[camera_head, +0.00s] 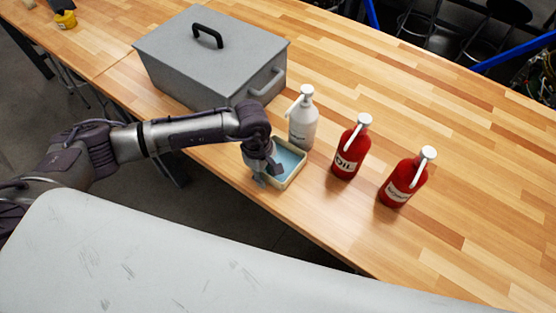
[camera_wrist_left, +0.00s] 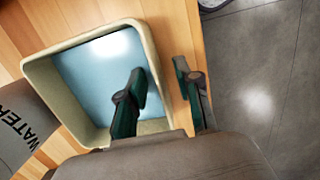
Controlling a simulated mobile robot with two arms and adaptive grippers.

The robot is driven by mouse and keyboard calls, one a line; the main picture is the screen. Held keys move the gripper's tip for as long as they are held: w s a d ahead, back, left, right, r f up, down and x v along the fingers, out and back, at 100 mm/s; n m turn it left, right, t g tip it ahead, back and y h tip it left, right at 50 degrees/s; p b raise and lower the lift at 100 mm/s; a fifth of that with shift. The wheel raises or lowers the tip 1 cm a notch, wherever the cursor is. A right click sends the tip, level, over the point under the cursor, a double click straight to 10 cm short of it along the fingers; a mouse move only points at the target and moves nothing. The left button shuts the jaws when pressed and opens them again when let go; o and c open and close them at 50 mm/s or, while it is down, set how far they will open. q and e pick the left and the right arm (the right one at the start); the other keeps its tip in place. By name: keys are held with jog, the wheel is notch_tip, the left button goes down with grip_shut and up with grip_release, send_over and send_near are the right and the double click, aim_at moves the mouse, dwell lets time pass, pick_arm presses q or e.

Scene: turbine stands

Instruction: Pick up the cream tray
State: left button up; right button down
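The cream tray (camera_head: 296,175) sits at the front edge of the wooden table, with a pale blue inside. In the left wrist view the tray (camera_wrist_left: 60,110) fills the left half. My left gripper (camera_head: 268,175) points down over the tray's near side. My right gripper is not in view.
A white bottle (camera_head: 303,125) stands right behind the tray. Two red bottles, one nearer (camera_head: 350,150) and one farther right (camera_head: 405,180), stand to its right. A grey metal box (camera_head: 205,65) with a black handle is behind left. The table's right side is clear.

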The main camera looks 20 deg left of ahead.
pick_arm(q)
grip_shut()
jog(key=shift+r, duration=0.1)
dwell(0.5)
jog(key=shift+w+r+b, duration=0.1)
jog(key=shift+r+b, duration=0.45)
jog(key=shift+r, duration=0.05)
notch_tip(320, 180, up, 3)
jog(key=shift+d+f+b, duration=0.15)
jog(key=shift+f+b, duration=0.05)
jog(key=shift+b, duration=0.65)
jog(key=s+d+r+b, duration=0.4)
jog(key=s+d+r, duration=0.3)
jog(key=d, duration=0.2)
jog(key=shift+d, duration=0.1)
